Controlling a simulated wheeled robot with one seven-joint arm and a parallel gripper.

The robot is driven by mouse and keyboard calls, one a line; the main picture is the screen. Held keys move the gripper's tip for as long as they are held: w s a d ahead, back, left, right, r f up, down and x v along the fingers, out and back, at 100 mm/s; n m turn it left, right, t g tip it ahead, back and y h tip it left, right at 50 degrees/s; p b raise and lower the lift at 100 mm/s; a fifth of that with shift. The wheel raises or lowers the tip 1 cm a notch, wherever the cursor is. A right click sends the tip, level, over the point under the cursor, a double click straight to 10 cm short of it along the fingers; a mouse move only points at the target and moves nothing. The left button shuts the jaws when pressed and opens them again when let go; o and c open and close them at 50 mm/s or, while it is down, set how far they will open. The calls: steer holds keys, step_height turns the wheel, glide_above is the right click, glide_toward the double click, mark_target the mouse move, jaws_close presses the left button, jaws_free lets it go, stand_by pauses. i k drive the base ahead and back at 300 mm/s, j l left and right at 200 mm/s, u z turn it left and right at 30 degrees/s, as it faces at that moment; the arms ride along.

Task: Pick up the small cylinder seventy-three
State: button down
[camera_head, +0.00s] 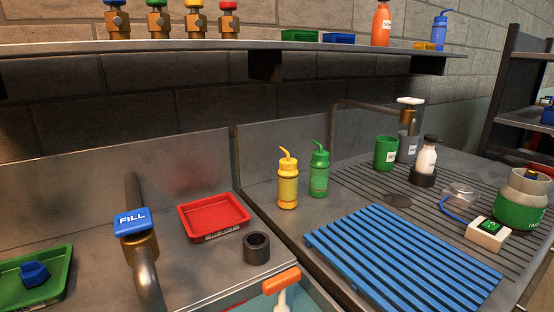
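I can read no number seventy-three on anything, so I cannot tell which thing is the small cylinder. A short dark grey hollow cylinder (257,248) stands upright on the sink counter, right of the red tray (214,234). A grey-and-green cylindrical container (521,207) stands at the far right, its label only partly legible. A green cup (385,153) with a white label stands at the back of the right counter. My gripper is not in view.
A blue slatted mat (402,262) lies on the right counter. Yellow (287,184) and green (319,172) squeeze bottles stand behind it. The FILL tap (137,226) rises at front left. An orange handle (281,281) sticks up at the basin. A shelf (200,46) overhangs the back.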

mark_target(521, 205)
steer(key=u, duration=1)
steer(key=z, duration=1.75)
steer(key=i+l+u, duration=0.45)
steer(key=i+l, duration=0.65)
steer(key=l, duration=0.3)
steer(key=i+l+u, duration=0.15)
steer(key=l, duration=0.15)
